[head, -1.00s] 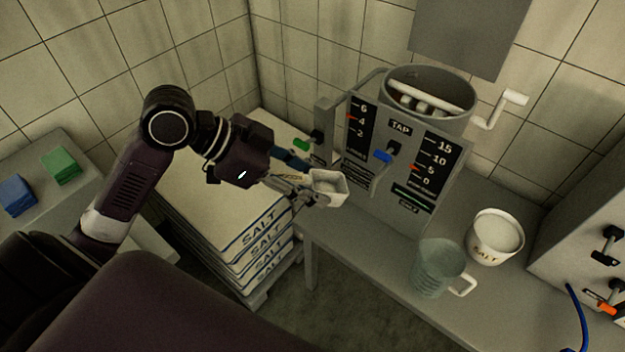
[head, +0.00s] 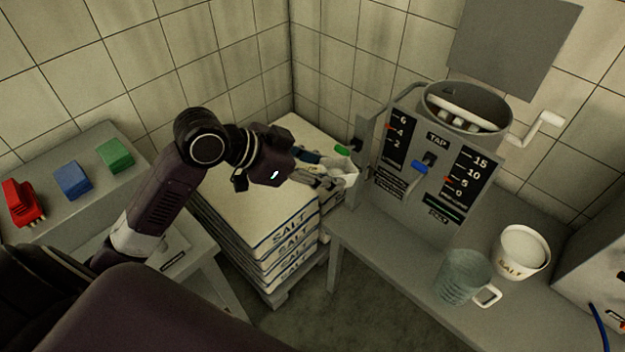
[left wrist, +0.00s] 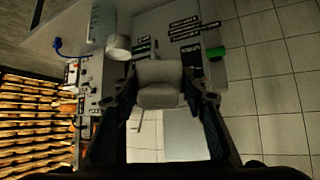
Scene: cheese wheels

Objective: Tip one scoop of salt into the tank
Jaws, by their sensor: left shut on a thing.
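My left gripper (head: 322,176) is shut on a small pale scoop (head: 345,174). It holds it at the left side of the grey control unit, left of and lower than the tank (head: 433,99). The left wrist view shows the scoop (left wrist: 160,78) between the two fingers (left wrist: 163,101); I cannot tell how much salt it holds. The tank is a round, open-topped grey vessel with pale bars inside and a white crank. A white salt tub (head: 523,262) with pale salt inside stands on the bench at the right. My right gripper is not in view.
A clear jug (head: 464,277) stands beside the tub. The control panel has a blue tap handle (head: 420,167) and a green handle (head: 343,149). Stacked salt sacks (head: 262,210) are below my left arm.

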